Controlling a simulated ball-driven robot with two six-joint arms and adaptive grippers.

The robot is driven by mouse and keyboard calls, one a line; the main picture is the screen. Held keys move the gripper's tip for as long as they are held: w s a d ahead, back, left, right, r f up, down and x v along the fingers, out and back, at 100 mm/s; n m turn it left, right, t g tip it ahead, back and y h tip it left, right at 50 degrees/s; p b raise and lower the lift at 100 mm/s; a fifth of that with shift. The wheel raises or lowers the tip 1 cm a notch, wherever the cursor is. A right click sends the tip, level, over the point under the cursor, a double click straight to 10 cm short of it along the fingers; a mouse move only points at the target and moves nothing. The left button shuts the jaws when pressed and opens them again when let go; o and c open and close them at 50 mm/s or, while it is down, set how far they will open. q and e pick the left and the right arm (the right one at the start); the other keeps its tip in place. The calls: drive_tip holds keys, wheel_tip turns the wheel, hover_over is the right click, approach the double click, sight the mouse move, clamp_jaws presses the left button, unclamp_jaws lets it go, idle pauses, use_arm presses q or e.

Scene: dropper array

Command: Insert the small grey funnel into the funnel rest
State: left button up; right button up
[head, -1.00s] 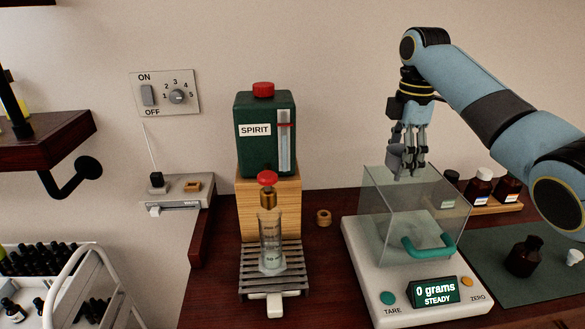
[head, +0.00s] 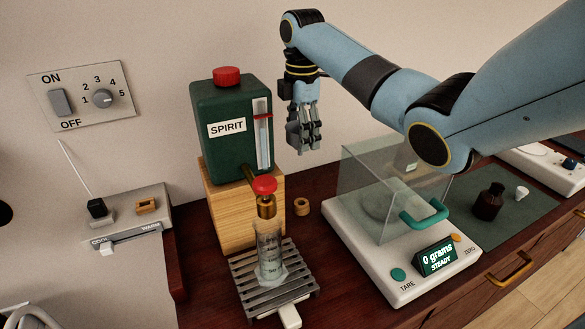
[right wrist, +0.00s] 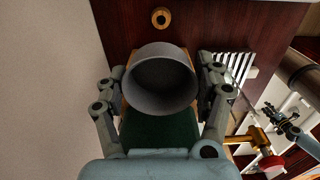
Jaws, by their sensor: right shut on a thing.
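The small grey funnel (head: 293,137) is between the fingers of my right gripper (head: 304,145), which is shut on it and holds it in the air, clear of the bench. In the right wrist view the funnel (right wrist: 161,82) shows its round, wide mouth towards the camera; its stem is hidden. A small wooden ring (head: 302,206), which looks like the funnel rest, lies on the bench below the gripper, apart from the funnel. The ring also shows at the top of the right wrist view (right wrist: 161,17). My left gripper (right wrist: 272,114) shows small there; its jaws are unclear.
The green spirit tank (head: 218,127) on its wooden block (head: 220,215) stands left of the ring. A glass cylinder (head: 268,255) stands on a slatted tray (head: 245,285) in front. The balance (head: 400,285) with its glass shield (head: 365,180) is to the right.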

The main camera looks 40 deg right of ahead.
drive_tip(key=shift+s+d+f+b, duration=0.15)
drive_tip(key=shift+f+b, duration=1.7)
drive_tip(key=shift+f, duration=1.8)
drive_tip(key=shift+s+d+f+b, duration=0.15)
drive_tip(key=shift+f+b, duration=1.65)
drive_tip(key=shift+f, duration=1.85)
use_arm(q)
wheel_tip(320, 180, down, 8)
drive_tip(key=s, duration=0.2)
drive_tip(key=shift+d+r, duration=0.2)
drive_tip(key=shift+d, duration=0.25)
use_arm(e)
drive_tip(key=shift+w, duration=0.1)
use_arm(q)
drive_tip(key=shift+w+r, duration=0.1)
drive_tip(key=shift+r, duration=0.05)
drive_tip(key=shift+r, duration=0.15)
use_arm(e)
drive_tip(key=shift+f, duration=0.1)
